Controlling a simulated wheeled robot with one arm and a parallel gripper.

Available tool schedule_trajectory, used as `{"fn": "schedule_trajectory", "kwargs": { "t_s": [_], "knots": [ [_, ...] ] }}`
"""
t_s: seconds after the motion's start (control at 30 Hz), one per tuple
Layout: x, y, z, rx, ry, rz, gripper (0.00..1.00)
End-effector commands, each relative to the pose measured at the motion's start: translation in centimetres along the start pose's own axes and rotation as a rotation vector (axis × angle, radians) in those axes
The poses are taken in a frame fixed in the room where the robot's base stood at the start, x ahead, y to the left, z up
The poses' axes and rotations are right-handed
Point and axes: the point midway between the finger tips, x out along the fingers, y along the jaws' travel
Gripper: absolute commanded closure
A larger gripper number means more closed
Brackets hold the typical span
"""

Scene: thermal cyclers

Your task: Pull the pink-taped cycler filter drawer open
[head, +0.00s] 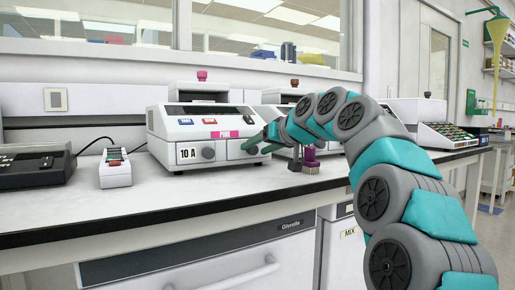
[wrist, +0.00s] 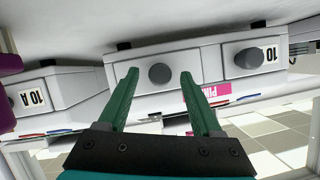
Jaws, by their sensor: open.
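The pink-taped cycler (head: 165,128) is a white box on the bench, with a pink label (head: 224,134) on its front and "10 A" at its lower left. Its front has two round grey knobs, a left one (head: 208,153) and a right one (head: 252,149). My gripper (head: 258,143) is at the right knob. The wrist view is upside down; there my gripper (wrist: 160,85) is open, its green fingers on either side of the right knob (wrist: 160,73). A gap shows between knob and fingers. The drawer front looks flush; I cannot tell exactly how deep the fingers reach.
A second white cycler (wrist: 65,90) stands close beside it, with its own "10 A" label. A purple-and-grey item (head: 309,160) stands on the bench near my arm. A small white device (head: 115,168) and a dark device (head: 35,165) are at left. The bench front (head: 190,205) is clear.

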Motion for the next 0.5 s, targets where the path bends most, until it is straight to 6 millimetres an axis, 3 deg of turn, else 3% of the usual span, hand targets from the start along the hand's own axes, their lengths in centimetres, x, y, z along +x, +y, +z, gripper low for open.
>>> {"fn": "schedule_trajectory", "kwargs": {
  "t_s": [0.27, 0.5],
  "knots": [
    [0.42, 0.01, 0.0, 0.0, 0.0, 0.0, 0.34],
    [0.4, 0.01, 0.0, 0.0, 0.001, 0.0, 0.58]
  ]
}}
